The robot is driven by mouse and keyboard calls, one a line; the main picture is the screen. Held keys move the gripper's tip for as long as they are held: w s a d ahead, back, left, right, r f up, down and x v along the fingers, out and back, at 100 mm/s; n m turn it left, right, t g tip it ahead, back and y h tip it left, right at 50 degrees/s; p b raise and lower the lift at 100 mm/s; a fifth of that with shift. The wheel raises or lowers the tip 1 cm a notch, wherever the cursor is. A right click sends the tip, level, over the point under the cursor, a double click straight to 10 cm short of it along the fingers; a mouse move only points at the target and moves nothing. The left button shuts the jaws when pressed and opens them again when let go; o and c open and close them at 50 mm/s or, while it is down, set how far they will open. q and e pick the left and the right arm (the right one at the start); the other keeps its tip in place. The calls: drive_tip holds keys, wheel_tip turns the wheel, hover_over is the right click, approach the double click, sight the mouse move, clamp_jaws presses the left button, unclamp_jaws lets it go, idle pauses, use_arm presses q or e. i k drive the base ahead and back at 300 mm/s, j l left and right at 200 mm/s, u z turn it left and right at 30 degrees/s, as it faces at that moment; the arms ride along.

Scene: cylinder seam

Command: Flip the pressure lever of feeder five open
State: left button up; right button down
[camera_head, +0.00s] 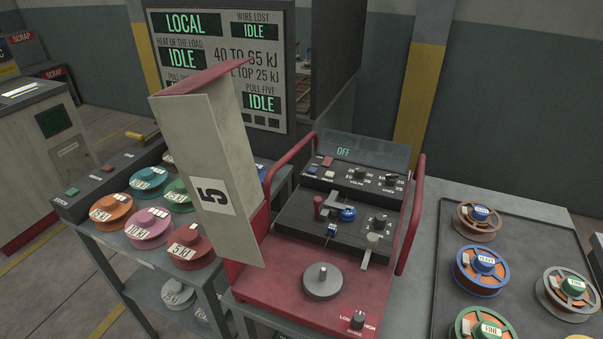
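Feeder five is a red machine (270,297) on the grey table in the middle. Its cream side cover (205,160), marked 5, is swung up and open on the left. No label tells which one is the pressure lever. A grey spool disc (322,282) sits in front of them. The cover hides the machine's left part. Neither of my grippers is in view.
A black tray (447,225) with several wire spools lies on the right. A left shelf (130,245) holds coloured labelled weights. Red handle bars (411,225) flank the machine. Its control panel display (343,152) reads OFF. A status board (222,50) stands behind.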

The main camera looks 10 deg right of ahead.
sight(330, 206)
drive_tip(key=k+l, duration=0.7)
drive_tip(key=l+u, duration=0.05)
drive_tip(key=l, duration=0.05)
